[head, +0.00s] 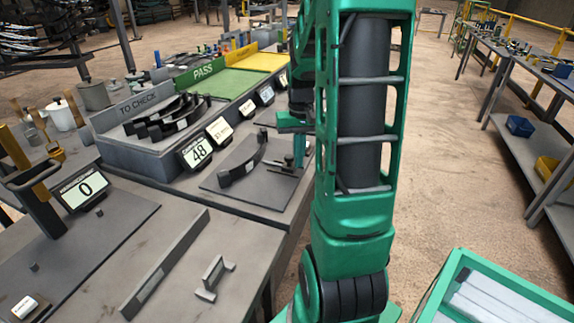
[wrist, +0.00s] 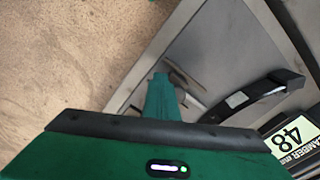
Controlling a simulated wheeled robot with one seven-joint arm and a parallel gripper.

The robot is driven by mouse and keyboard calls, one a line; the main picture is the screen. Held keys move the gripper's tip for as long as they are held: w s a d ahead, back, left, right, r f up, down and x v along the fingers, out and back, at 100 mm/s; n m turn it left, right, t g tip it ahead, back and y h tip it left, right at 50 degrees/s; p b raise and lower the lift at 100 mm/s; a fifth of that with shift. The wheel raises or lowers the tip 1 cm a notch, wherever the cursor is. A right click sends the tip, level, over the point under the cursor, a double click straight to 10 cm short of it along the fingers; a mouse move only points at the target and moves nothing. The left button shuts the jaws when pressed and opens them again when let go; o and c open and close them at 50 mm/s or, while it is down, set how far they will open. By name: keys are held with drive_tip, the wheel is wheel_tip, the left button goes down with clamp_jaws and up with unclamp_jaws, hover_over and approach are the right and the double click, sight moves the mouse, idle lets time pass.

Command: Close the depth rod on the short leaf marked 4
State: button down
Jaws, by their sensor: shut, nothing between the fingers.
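A short dark curved leaf (head: 243,161) lies on a grey plate beside the display reading 48. Its pale label is too small to read. In the wrist view the leaf (wrist: 255,97) lies right of my gripper. A thin dark bar with a grey rod (head: 284,169), probably the depth rod, is by the leaf's right end. In the wrist view the rod (wrist: 190,96) is partly hidden behind my green fingers. My gripper (head: 299,160) points down, shut and empty, close to the rod. I cannot tell whether they touch.
The camber display (head: 195,151) stands at the plate's left edge. Behind it, several dark leaves lie on the TO CHECK block (head: 115,137), with the green PASS tray (head: 215,86) beyond. My arm hides the bench's right side.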

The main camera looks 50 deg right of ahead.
drive_tip(key=shift+w+a, duration=0.35)
drive_tip(key=shift+w, duration=0.5)
idle(0.5)
drive_tip(key=shift+s, duration=0.1)
idle(0.4)
drive_tip(key=shift+d+r, duration=0.1)
drive_tip(key=shift+r, duration=0.05)
wheel_tip(320, 180, up, 7)
drive_tip(key=shift+s, duration=0.15)
idle(0.9)
idle(0.5)
drive_tip(key=s+a+f+n, duration=0.1)
drive_tip(key=s+a, duration=1.4)
drive_tip(key=s, duration=0.2)
drive_tip(key=shift+s+f, duration=0.3)
drive_tip(key=shift+s, duration=0.1)
